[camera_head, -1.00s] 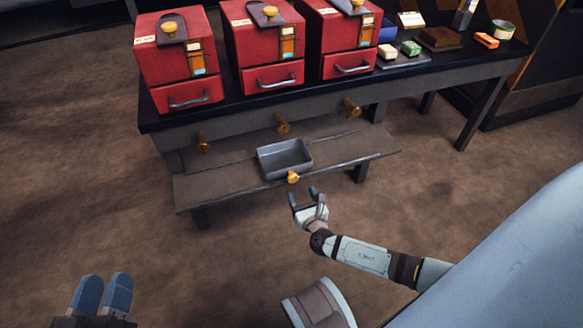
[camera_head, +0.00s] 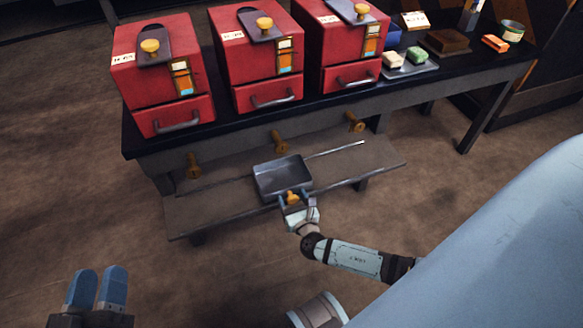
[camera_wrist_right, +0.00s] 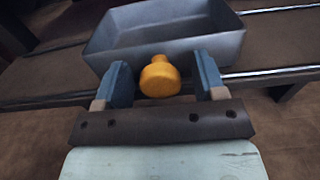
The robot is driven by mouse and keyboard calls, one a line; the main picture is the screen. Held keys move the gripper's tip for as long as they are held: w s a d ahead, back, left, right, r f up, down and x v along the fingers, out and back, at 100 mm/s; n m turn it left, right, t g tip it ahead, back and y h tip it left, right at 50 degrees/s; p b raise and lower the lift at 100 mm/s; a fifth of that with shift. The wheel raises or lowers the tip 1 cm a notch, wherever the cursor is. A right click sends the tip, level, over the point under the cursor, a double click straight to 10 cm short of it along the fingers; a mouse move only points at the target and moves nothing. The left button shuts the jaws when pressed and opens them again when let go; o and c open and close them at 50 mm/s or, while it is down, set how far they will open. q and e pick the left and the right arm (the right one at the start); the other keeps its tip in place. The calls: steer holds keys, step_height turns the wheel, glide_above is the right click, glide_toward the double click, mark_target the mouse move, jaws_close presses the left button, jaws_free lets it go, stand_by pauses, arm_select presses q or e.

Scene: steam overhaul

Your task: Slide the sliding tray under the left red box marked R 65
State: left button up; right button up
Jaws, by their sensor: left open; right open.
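The grey sliding tray (camera_head: 282,176) sits on the rail shelf (camera_head: 215,205) below the table, under the middle red box (camera_head: 254,62). The left red box (camera_head: 160,75) stands at the table's left end; its label is too small to read surely. My right gripper (camera_head: 293,197) is open, with its fingers on either side of the tray's orange knob (camera_wrist_right: 160,77). In the right wrist view, the gripper (camera_wrist_right: 165,80) shows gaps beside the knob, and the tray (camera_wrist_right: 165,35) lies just beyond. My left gripper (camera_head: 97,288) is open and empty at the lower left, away from the table.
A third red box (camera_head: 342,45) stands right of the middle one. Brass knobs (camera_head: 279,142) stick out of the table's front edge above the shelf. The shelf is clear left and right of the tray. Soap-like blocks (camera_head: 404,58) lie on the table's right part.

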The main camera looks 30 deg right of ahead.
arm_select(q)
steer(key=shift+r, duration=0.1)
arm_select(e)
steer(key=shift+c, duration=0.4)
arm_select(q)
steer(key=shift+w+r, duration=0.2)
arm_select(e)
jaws_close()
steer(key=shift+w+a, duration=0.1)
steer(key=shift+a, duration=0.05)
